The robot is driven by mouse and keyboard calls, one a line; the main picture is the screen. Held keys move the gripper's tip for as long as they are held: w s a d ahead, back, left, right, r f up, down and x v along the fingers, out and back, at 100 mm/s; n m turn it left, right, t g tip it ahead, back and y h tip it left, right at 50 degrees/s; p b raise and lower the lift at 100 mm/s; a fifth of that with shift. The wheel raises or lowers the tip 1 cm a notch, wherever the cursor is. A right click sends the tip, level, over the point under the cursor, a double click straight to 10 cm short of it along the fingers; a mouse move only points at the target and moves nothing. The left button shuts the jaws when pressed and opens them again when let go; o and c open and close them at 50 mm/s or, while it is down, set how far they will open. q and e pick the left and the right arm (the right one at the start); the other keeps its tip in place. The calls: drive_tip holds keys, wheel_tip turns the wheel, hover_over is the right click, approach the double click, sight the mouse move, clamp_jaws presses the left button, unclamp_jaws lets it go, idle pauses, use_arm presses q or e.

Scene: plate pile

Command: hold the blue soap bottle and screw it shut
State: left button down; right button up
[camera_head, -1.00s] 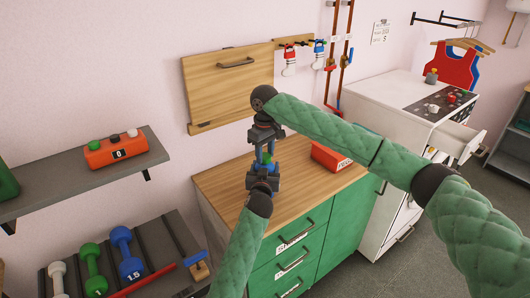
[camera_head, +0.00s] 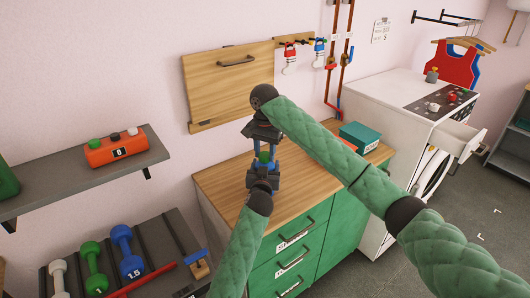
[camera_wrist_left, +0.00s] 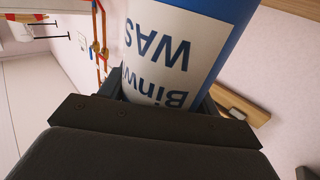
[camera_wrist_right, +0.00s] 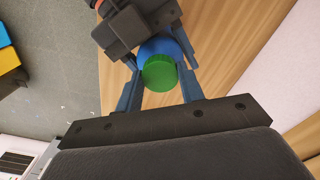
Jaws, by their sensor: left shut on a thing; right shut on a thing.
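The blue soap bottle, with a white label, fills the top of the left wrist view (camera_wrist_left: 225,35). My left gripper (camera_head: 263,176) is shut on it and holds it above the wooden counter. The green cap (camera_wrist_right: 160,73) is at the bottle's mouth and also shows small in the head view (camera_head: 264,157). My right gripper (camera_head: 265,148) points down from above, shut on the cap with one finger on each side. The bottle is mostly hidden by the grippers in the head view. I cannot tell how tightly the cap sits.
The wooden counter (camera_head: 215,180) is clear around the grippers. A teal box (camera_head: 360,136) stands at its far right, partly behind my right arm. A shelf with an orange device (camera_head: 115,148) is at left, above a dumbbell rack (camera_head: 160,240).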

drive_tip(key=m, duration=0.4)
drive_tip(key=shift+m, duration=0.4)
drive_tip(key=m, duration=0.4)
drive_tip(key=shift+w, duration=0.1)
drive_tip(key=m, duration=0.9)
drive_tip(key=shift+w, duration=0.1)
drive_tip(key=o, duration=0.9)
drive_tip(key=shift+o, duration=0.2)
drive_tip(key=shift+r, duration=2.2)
